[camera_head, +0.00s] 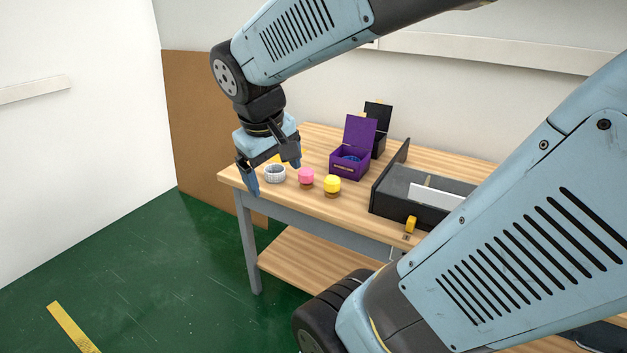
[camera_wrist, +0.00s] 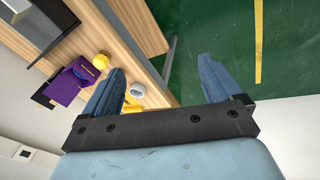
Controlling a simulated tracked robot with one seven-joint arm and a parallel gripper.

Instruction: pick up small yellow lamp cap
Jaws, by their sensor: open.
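My gripper (camera_head: 272,177) is open and empty, pointing down at the table's left end, with its fingers on either side of the white cup in the head view. In the wrist view its fingers (camera_wrist: 162,68) are wide apart, with table edge and floor between them. A yellow piece (camera_head: 278,158) shows partly behind my gripper; it also shows beside the left finger in the wrist view (camera_wrist: 131,104). A yellow rounded item (camera_head: 332,184) on a brown base stands farther right, and in the wrist view (camera_wrist: 101,60). I cannot tell for sure which is the small lamp cap.
The white latticed cup (camera_head: 275,174) and a pink rounded item (camera_head: 306,177) stand near the gripper. An open purple box (camera_head: 349,164), a black box (camera_head: 378,118) and a dark tray (camera_head: 400,207) with a yellow tab (camera_head: 411,224) stand right. The table's left edge (camera_head: 232,177) is close.

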